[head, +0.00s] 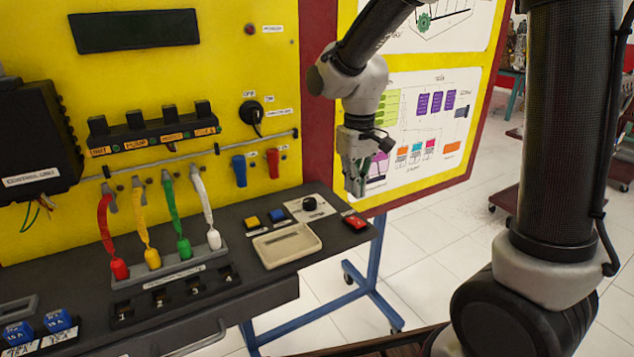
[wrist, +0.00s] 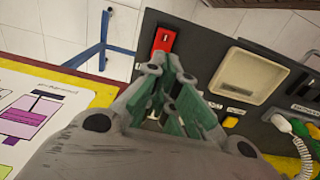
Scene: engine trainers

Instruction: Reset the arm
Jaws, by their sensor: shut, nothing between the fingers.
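My arm (head: 552,130) reaches in from the right in the head view. My gripper (head: 357,192) hangs in front of the diagram board, pointing down, just above the right end of the dark bench shelf. In the wrist view my gripper (wrist: 172,70) has its green-padded fingers brought together at the tips, with nothing between them. The fingertips look close to the red switch (wrist: 164,40) at the shelf's end, which also shows in the head view (head: 354,222). I cannot tell whether they touch it.
A beige tray (head: 287,262) sits on the shelf left of my gripper. Several coloured cables (head: 143,230) plug in further left. A yellow panel (head: 225,65) stands behind. A blue stand (head: 374,268) is below right. White floor (head: 440,235) lies open to the right.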

